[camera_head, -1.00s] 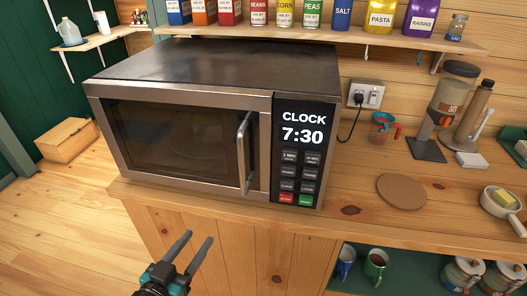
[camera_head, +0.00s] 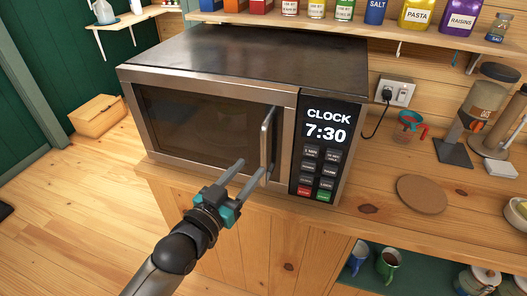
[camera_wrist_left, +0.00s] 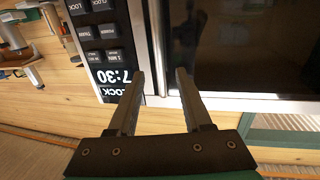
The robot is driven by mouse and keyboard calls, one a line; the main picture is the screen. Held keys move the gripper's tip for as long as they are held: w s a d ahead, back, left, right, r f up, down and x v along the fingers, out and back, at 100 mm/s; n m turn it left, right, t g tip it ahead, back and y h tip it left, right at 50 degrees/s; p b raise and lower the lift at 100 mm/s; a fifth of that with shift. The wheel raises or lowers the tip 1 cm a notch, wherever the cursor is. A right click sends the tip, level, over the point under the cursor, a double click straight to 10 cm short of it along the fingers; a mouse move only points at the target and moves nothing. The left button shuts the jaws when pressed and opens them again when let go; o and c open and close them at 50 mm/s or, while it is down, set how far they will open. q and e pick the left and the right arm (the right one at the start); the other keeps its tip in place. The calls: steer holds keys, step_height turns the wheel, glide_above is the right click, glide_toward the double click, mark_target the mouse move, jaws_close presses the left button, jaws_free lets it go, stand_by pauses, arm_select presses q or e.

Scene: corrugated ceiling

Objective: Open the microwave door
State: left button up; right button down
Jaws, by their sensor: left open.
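The microwave (camera_head: 240,62) stands on the wooden counter with its dark-windowed door (camera_head: 195,120) shut. Its upright metal handle (camera_head: 267,140) is on the door's right side, beside the black control panel (camera_head: 323,150) reading "CLOCK 7:30". My left gripper (camera_head: 251,167) is open and empty, with its fingers pointing at the lower end of the handle. In the left wrist view, which is upside down, the handle strip (camera_wrist_left: 158,45) shows between the two fingertips (camera_wrist_left: 160,74). Whether the fingertips reach around it cannot be told. My right gripper is not in view.
A shelf of labelled tins and jars (camera_head: 400,30) runs above the microwave. A round wooden board (camera_head: 421,194), a red-handled cup (camera_head: 410,122) and a grinder (camera_head: 470,115) sit on the counter to the right. Open floor (camera_head: 70,215) lies at left.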

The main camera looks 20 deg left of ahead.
mark_target(262, 155)
arm_select(q)
steer(key=x, duration=0.7)
steer(key=shift+w, duration=0.25)
jaws_close()
stand_by(1.2)
